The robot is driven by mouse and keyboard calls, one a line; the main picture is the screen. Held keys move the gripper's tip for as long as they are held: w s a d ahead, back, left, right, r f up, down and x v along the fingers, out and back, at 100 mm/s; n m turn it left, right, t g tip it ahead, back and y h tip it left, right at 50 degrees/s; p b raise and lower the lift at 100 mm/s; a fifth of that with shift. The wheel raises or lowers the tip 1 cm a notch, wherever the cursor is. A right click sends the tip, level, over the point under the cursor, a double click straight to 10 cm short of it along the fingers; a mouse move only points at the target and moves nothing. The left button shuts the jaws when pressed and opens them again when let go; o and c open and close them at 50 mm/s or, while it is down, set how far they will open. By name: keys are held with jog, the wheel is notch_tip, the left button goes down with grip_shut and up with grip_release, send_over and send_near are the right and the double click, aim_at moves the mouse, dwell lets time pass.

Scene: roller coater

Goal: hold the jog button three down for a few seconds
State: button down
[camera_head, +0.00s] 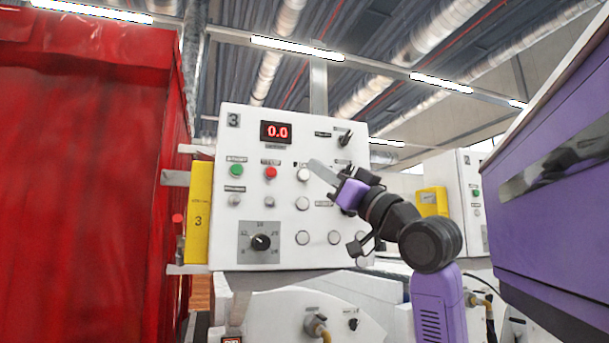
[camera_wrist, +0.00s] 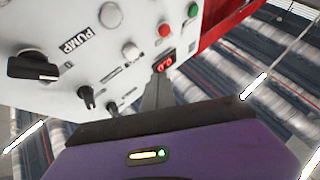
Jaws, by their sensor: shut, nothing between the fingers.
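The control panel marked 3 (camera_head: 285,225) stands in the middle of the head view. A white round button (camera_head: 303,174) sits right of a red one in its upper button row; its label is partly covered and I cannot read it, but it looks like the jog button. The same white button shows in the wrist view (camera_wrist: 130,50). My gripper (camera_head: 314,164) is shut and empty, its fingertips just up and right of that button in the head view. In the wrist view the fingers (camera_wrist: 159,78) point towards the display, apart from the button.
The panel has a red 0.0 display (camera_head: 275,132), a green button (camera_head: 236,170), a red button (camera_head: 271,173), a black dial (camera_head: 261,242) and several pale buttons. A black switch (camera_head: 345,139) is close above my gripper. A red curtain (camera_head: 80,170) fills the left.

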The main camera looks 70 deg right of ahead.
aim_at(304, 175)
jog(key=shift+w+d, duration=1.35)
jog(key=shift+d, duration=0.2)
jog(key=shift+w+d, duration=0.1)
jog(key=shift+d, duration=0.05)
dwell(0.9)
jog(key=shift+w+d, duration=0.15)
jog(key=shift+d, duration=0.05)
